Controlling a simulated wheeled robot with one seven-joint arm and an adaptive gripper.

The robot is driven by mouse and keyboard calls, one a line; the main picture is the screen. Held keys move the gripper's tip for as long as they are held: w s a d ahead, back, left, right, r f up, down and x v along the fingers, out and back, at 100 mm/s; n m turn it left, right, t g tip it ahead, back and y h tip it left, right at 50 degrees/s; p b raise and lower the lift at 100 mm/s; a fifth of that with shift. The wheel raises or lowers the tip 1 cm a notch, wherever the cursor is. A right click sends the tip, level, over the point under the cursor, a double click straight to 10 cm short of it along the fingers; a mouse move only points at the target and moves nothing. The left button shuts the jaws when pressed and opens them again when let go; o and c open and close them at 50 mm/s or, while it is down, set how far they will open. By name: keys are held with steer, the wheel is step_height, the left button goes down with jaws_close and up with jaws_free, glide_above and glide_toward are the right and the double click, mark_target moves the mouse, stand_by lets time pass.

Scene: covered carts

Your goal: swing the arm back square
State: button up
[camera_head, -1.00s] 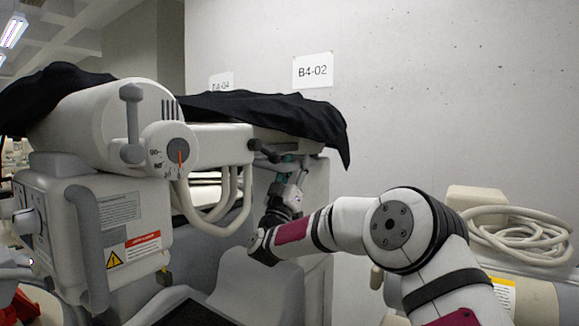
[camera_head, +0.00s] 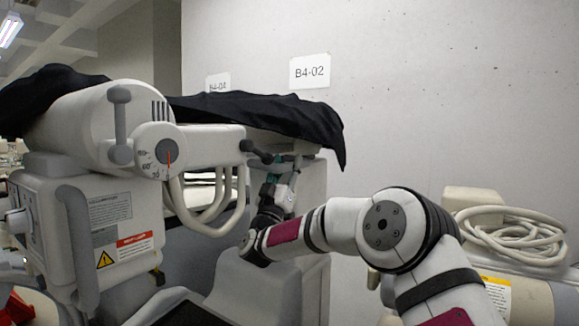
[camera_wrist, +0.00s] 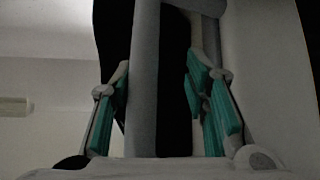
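A pale grey wheeled machine (camera_head: 110,190) fills the left of the head view. Its arm (camera_head: 210,146) runs right from a round housing (camera_head: 80,128) under a black cloth. A dial (camera_head: 164,148) on the housing has a red pointer that stands about upright; its figures are too small to read surely. My gripper (camera_head: 281,170) is under the arm's right end, beside a short dark-ended fitting. In the wrist view a grey bar (camera_wrist: 145,80) stands between the spread green fingers of my gripper (camera_wrist: 160,85), nearer the left one. I cannot tell whether either finger touches it.
Hoses (camera_head: 205,215) loop below the arm. Another cart with a coiled cable (camera_head: 510,237) stands at right. A bare wall (camera_head: 450,90) with a B4-02 sign (camera_head: 309,71) is behind.

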steer(key=shift+f, duration=0.15)
steer(key=v, duration=1.1)
steer(key=shift+s+a+f, duration=0.15)
steer(key=shift+s+f, duration=0.05)
steer(key=shift+s, duration=0.15)
